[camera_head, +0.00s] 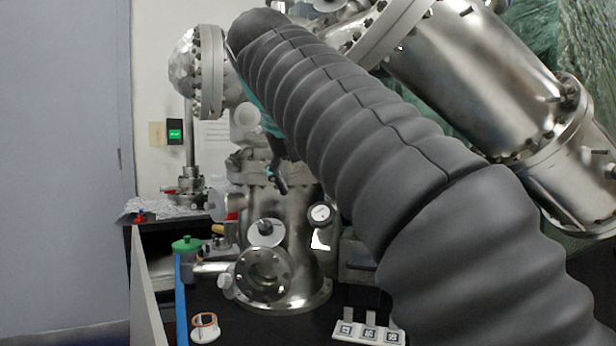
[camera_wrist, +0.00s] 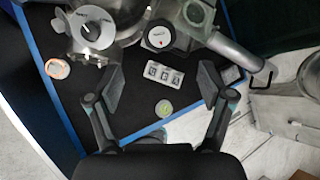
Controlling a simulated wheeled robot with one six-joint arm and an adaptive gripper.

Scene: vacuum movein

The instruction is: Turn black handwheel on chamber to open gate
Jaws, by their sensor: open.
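The steel chamber (camera_head: 300,262) stands upright on a black table. A black knob with a white face (camera_head: 320,214), which looks like the handwheel, sits at its right side. In the wrist view the black handwheel (camera_wrist: 158,38) is at the top centre, with a small red mark on its face. My gripper (camera_wrist: 161,88) is open and empty, its two dark fingers spread wide. The handwheel lies beyond the fingertips, not between them. In the head view my arm covers much of the scene, and only part of my gripper (camera_head: 277,182) shows, above and left of the handwheel.
A silver dial (camera_wrist: 95,28) is left of the handwheel. A white block with tags (camera_wrist: 157,75) and an orange-rimmed round piece (camera_wrist: 57,68) lie on the table. A green-capped valve (camera_head: 187,244) stands left of the chamber. Large steel tubes (camera_head: 480,85) fill the upper right.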

